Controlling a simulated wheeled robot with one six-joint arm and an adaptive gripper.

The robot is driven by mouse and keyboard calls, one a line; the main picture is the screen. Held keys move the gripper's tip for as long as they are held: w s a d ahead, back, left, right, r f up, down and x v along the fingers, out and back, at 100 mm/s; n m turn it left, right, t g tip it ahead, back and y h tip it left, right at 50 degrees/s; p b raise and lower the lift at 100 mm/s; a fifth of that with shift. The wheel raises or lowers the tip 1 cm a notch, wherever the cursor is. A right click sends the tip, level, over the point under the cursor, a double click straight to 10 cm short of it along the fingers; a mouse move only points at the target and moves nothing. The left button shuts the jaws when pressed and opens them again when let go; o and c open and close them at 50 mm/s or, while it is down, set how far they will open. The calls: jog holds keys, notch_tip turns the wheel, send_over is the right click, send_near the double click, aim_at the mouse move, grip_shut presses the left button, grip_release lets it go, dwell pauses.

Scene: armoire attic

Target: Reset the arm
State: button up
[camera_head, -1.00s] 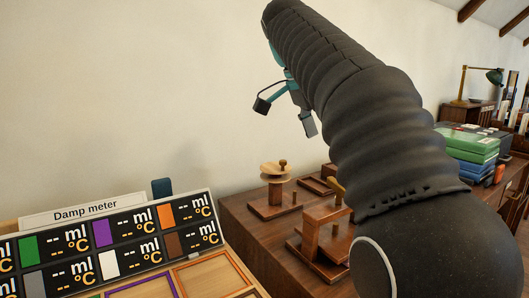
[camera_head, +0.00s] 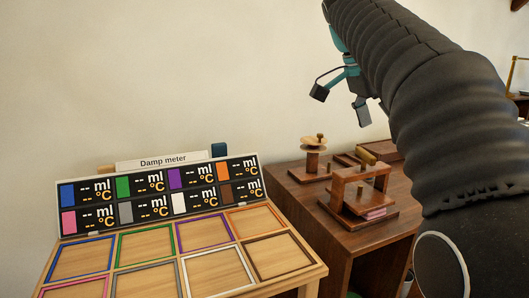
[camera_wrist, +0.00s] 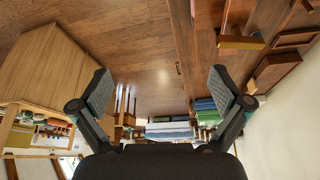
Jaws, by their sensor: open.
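My arm, in a black ribbed sleeve, reaches up across the right side of the head view. My gripper (camera_head: 345,92) is partly visible at its upper left, raised in front of the pale wall. In the wrist view my gripper (camera_wrist: 155,92) shows two grey padded fingers spread wide apart. Nothing is between them, and they touch nothing. The view between the fingers shows the wooden floor, upside down.
A damp meter panel (camera_head: 160,190) stands behind a board of coloured frames (camera_head: 145,248) at lower left. A dark wooden cabinet (camera_head: 300,200) carries a wooden press (camera_head: 358,192) and a small round-topped stand (camera_head: 314,150). The wall area at upper left is clear.

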jog(key=w+a+f+n+t+y, duration=0.1)
jog(key=w+a+f+n, duration=0.1)
jog(key=f+n, duration=0.35)
jog(key=w+a+f+n+t+y, duration=0.1)
jog(key=w+a+f+n, duration=0.1)
jog(key=f+n, duration=0.4)
jog(key=s+a+f+n+t+y, duration=0.1)
jog(key=s+f+n, duration=0.1)
jog(key=s+f, duration=0.7)
jog(key=s+a+f+n+t+y, duration=0.1)
jog(key=s+f+n, duration=0.1)
jog(key=s+f, duration=0.7)
jog(key=s, duration=0.5)
jog(key=shift+s+t+y, duration=0.25)
jog(key=shift+t+y, duration=0.05)
jog(key=shift+t, duration=0.1)
